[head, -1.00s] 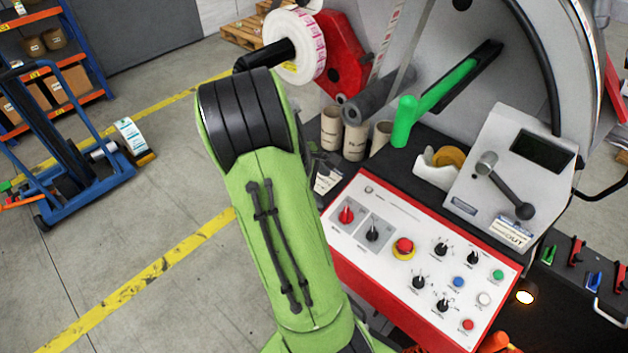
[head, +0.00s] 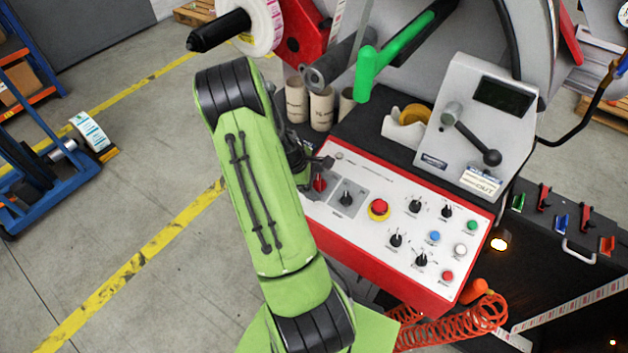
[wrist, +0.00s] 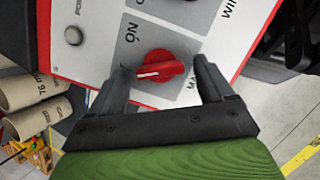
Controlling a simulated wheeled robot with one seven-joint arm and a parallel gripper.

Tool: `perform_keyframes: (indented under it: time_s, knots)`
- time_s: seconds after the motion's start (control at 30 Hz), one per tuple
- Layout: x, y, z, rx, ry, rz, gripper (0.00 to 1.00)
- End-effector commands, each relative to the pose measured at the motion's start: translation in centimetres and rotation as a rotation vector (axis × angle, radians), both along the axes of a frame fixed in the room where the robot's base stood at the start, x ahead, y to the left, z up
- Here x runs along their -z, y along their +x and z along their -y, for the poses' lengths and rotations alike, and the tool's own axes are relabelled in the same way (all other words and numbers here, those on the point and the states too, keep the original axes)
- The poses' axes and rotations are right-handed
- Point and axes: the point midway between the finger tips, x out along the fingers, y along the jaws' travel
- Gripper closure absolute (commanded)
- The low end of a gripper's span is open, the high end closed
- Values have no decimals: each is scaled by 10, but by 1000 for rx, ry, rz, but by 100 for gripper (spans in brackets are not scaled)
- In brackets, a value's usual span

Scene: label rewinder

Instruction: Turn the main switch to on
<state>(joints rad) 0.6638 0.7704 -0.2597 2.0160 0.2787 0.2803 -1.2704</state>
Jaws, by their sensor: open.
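The main switch is a red rotary knob (head: 319,183) on a grey plate at the left end of the white control panel (head: 370,165). In the wrist view the red knob (wrist: 168,66) lies between my two fingers, its white mark pointing left. An upside-down "ON" label (wrist: 131,32) is above and left of it. My gripper (wrist: 161,70) is open, with one finger on each side of the knob; I cannot tell whether either finger touches it. In the head view my gripper (head: 314,166) is over the panel's left end and partly hides the knob's surroundings.
A black winder knob (head: 347,198) sits right beside the main switch. A red emergency stop (head: 379,207) and several knobs and buttons are farther right. Cardboard cores (head: 321,108) stand behind the panel. A grey box with a lever (head: 478,145) rises at the back right.

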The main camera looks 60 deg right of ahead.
Motion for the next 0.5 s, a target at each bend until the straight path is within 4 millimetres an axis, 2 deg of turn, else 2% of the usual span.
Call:
perform_keyframes:
  time_s: [0.17, 0.5]
  knots:
    - [-1, 0, 0, 0, 0, 0, 21]
    - [-1, 0, 0, 0, 0, 0, 73]
